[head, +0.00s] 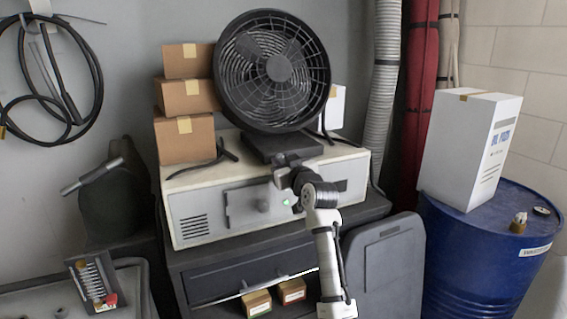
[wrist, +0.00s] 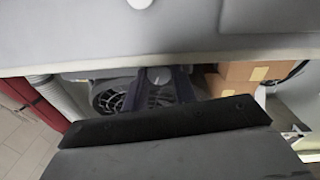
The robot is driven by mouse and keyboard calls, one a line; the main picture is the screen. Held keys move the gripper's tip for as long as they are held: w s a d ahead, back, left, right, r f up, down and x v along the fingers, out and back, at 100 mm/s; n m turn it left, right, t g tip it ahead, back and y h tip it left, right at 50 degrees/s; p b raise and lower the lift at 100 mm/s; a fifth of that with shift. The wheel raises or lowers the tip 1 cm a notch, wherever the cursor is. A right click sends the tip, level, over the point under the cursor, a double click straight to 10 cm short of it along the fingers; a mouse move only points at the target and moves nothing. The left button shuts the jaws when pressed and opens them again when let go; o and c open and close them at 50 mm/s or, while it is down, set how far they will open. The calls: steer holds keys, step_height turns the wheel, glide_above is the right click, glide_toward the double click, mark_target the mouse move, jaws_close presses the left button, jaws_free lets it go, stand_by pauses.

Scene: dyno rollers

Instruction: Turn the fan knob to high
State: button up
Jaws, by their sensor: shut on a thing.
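The black round fan (head: 272,72) stands on its dark base (head: 275,145) on top of the cream cabinet. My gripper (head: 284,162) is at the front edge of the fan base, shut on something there. The fan knob cannot be made out in the head view, where my gripper covers that spot. In the wrist view, the scene appears upside down. My gripper's dark fingers (wrist: 161,86) reach toward the fan, and its grille (wrist: 110,99) shows beside them. A pale grey patch shows between the fingers; I cannot tell whether it is the knob or the fan hub.
Brown boxes (head: 186,138) are stacked left of the fan. The cream cabinet (head: 205,212) sits below it on a dark drawer unit (head: 215,288). A white box (head: 470,148) stands on a blue drum (head: 480,255) at right. A loose black cable lies on the cabinet's left top.

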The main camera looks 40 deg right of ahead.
steer(key=m, duration=0.3)
steer(key=shift+r, duration=0.1)
steer(key=shift+m, duration=0.6)
steer(key=o, duration=0.7)
steer(key=b+v, duration=0.4)
steer(key=v, duration=1)
steer(key=shift+d+r, duration=0.1)
steer(key=shift+b, duration=0.3)
